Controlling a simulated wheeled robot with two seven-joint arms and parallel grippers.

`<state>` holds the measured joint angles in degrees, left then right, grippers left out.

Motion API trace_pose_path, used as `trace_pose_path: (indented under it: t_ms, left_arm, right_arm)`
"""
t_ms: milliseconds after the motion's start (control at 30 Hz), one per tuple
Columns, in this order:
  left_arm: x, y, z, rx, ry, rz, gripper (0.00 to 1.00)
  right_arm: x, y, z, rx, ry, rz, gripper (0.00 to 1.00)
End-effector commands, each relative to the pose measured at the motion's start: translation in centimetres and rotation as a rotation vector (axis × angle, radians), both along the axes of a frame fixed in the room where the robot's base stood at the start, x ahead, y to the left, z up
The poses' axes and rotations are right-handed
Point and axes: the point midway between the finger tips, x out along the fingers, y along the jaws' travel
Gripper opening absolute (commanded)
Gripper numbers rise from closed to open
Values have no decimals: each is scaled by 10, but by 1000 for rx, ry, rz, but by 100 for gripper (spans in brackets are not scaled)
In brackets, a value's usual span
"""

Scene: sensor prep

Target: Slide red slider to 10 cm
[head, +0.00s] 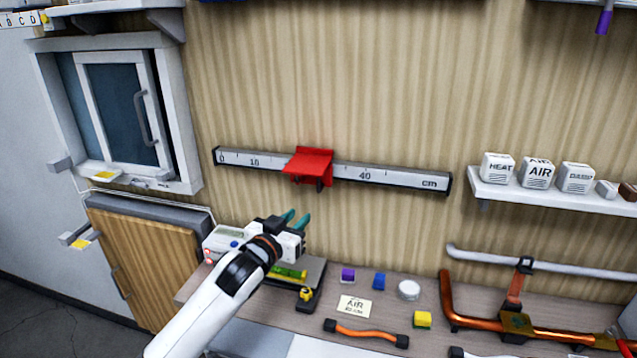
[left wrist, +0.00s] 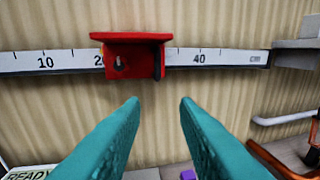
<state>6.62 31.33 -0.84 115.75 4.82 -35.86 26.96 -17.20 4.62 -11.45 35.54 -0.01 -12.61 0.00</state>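The red slider (head: 309,166) sits on the white ruler rail (head: 395,177) on the wooden wall, between the 10 and 40 marks. In the left wrist view the slider (left wrist: 133,58) covers the rail (left wrist: 225,58) from about the 20 mark to short of 40. My left gripper (head: 297,219) is below the slider and apart from it. Its teal fingers (left wrist: 160,100) are open and empty, pointing toward the wall just under the rail. My right gripper is in neither view.
A workbench (head: 275,318) below holds a blue block (head: 379,281), a purple block (head: 347,274), a yellow block (head: 422,319) and an orange-handled piece (head: 365,335). A shelf (head: 560,194) with white boxes is at right. The rail left of the slider looks clear.

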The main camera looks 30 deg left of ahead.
Motion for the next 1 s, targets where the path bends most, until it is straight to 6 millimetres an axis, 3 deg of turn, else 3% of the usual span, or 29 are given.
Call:
trace_pose_path:
  t_ms: [33, 167, 267, 700, 1000]
  left_arm:
    - [4, 3, 15, -3, -38, -4, 28]
    - [11, 6, 30, -9, -72, -9, 28]
    - [22, 7, 30, -11, -70, -6, 28]
    - [104, 9, 30, -9, -68, -6, 28]
    - [125, 8, 27, -8, -67, -8, 28]
  right_arm:
    - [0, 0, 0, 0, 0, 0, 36]
    - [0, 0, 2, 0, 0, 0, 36]
    - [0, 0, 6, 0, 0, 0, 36]
    - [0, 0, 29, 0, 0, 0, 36]
    - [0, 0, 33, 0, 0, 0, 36]
